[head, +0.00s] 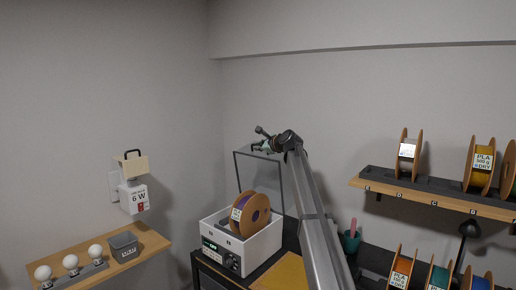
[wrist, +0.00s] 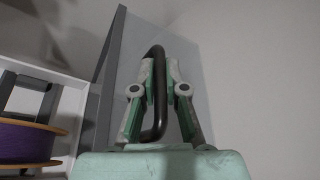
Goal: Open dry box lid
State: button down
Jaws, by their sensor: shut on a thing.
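The dry box (head: 263,248) is a white case with a front panel on the dark stand. Its clear, grey-framed lid (head: 262,172) stands upright at the back, raised off the open top. A spool (head: 255,211) with purple filament sits in the box; it also shows at the left of the wrist view (wrist: 22,142). My gripper (head: 262,146) is at the lid's upper edge. In the wrist view my gripper (wrist: 161,78) is shut on the lid's black bar handle (wrist: 160,115), with a green-grey finger on each side.
A shelf (head: 425,199) with several spools is on the right wall, with more spools below it. A teal cup (head: 351,242) stands behind my arm. A wooden shelf (head: 145,240) at left holds bulbs and a grey bin (head: 124,246).

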jog(key=c, duration=1.2)
grip_release()
jog(key=shift+a, duration=0.1)
jog(key=shift+s, duration=0.1)
jog(key=v, duration=1.2)
jog(key=shift+f, duration=0.1)
